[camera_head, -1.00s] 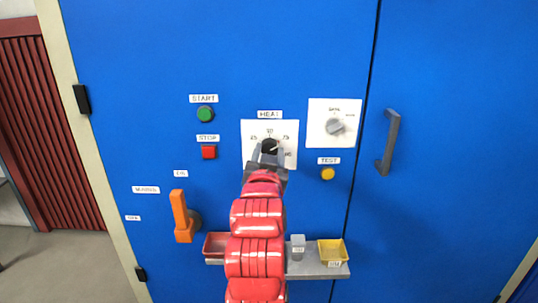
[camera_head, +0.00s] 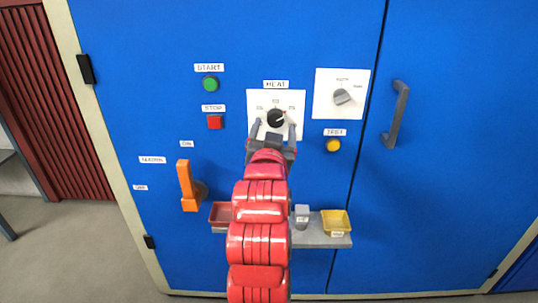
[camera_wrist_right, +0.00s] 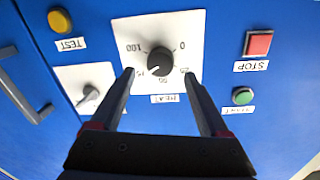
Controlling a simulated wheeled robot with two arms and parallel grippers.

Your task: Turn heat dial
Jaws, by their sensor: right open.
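The heat dial is a round black knob (camera_head: 277,117) on a white plate (camera_head: 294,97) under the HEAT label, on the blue cabinet front. It also shows in the right wrist view (camera_wrist_right: 160,63), which is turned upside down; there its white mark points toward the 75. My right gripper (camera_head: 274,128) is open in front of the dial. My left gripper is not in view.
A second white plate with a grey knob (camera_head: 342,97) is to the right, above a yellow TEST button (camera_head: 333,145). Green START (camera_head: 210,84) and red STOP (camera_head: 215,122) buttons are left. An orange lever (camera_head: 186,186), a shelf (camera_head: 318,240) and a door handle (camera_head: 397,115) stick out.

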